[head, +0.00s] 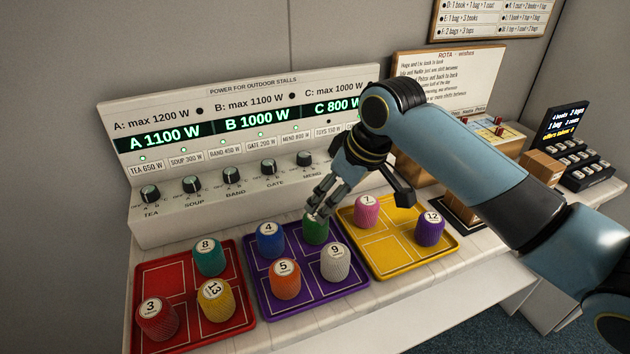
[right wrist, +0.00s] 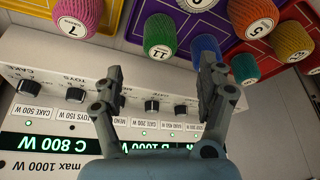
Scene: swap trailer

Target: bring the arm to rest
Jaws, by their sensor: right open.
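My right arm reaches in from the right in the head view. Its gripper (head: 320,203) hangs over the back of the purple tray (head: 312,299), close to the green spool (head: 316,230). In the right wrist view the gripper (right wrist: 163,75) has its fingers wide apart with nothing between them. The green spool (right wrist: 160,36) and the blue spool (right wrist: 205,48) show beyond the fingertips there. Whether a finger touches the green spool I cannot tell. The green spool's label is partly hidden by the fingers in the head view. My left gripper is not in view.
A red tray (head: 173,273) and a yellow tray (head: 408,257) flank the purple one, each bearing numbered spools. The power panel (head: 240,150) with knobs stands close behind. A cardboard box (head: 541,166) and a black display (head: 562,123) stand at right.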

